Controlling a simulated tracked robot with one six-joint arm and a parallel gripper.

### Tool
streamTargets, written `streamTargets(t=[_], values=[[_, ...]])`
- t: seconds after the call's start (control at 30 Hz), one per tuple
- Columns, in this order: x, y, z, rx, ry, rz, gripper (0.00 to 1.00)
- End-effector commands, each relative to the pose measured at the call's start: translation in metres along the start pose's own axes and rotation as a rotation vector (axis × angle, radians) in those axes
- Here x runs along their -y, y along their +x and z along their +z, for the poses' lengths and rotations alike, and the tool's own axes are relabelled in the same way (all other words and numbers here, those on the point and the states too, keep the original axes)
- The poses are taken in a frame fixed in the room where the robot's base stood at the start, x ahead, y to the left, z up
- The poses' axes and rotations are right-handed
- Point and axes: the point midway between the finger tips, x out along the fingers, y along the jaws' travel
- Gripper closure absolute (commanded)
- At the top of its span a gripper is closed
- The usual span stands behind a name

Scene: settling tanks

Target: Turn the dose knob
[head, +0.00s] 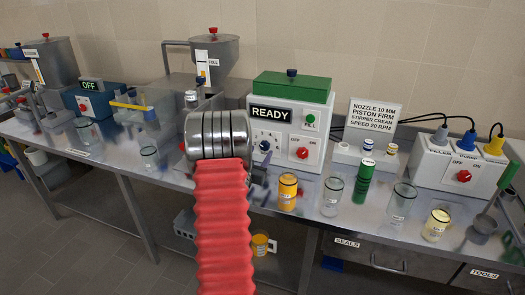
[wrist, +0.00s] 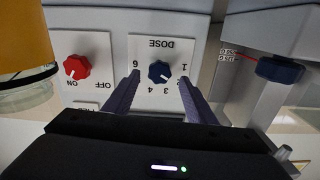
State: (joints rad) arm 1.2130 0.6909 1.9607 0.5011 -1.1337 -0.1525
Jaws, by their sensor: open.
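The dose knob (wrist: 160,71) is dark blue and faceted, on a white panel marked DOSE that appears upside down in the wrist view. Its white mark points to the lower right, between the 1 and the 3; the exact number cannot be read. In the head view the knob (head: 264,146) is a small dark spot on the white READY machine (head: 318,119). My gripper (wrist: 160,77) is open, one finger on each side of the knob in the picture. Whether the fingers touch it cannot be told. In the head view my arm partly hides the gripper.
A red ON/OFF knob (wrist: 76,67) sits beside the dose panel, and a blue knob (wrist: 280,69) is on the other side. An orange jar (head: 287,192), a green bottle (head: 363,182) and clear beakers (head: 332,196) stand on the steel bench near my arm.

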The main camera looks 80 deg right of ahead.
Motion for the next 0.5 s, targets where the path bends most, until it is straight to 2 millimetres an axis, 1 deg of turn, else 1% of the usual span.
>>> streamTargets(t=[0.03, 0.1, 0.2, 0.33, 0.5], values=[[-0.001, 0.008, 0.0, 0.0, 0.0, 0.002, 0.49], [-0.001, 0.018, 0.0, -0.001, 0.0, 0.002, 0.49], [-0.001, 0.028, 0.001, 0.0, 0.0, 0.002, 0.49], [-0.001, 0.036, 0.0, -0.001, 0.0, 0.001, 0.49], [-0.001, 0.038, 0.0, 0.0, -0.001, 0.001, 0.49]])
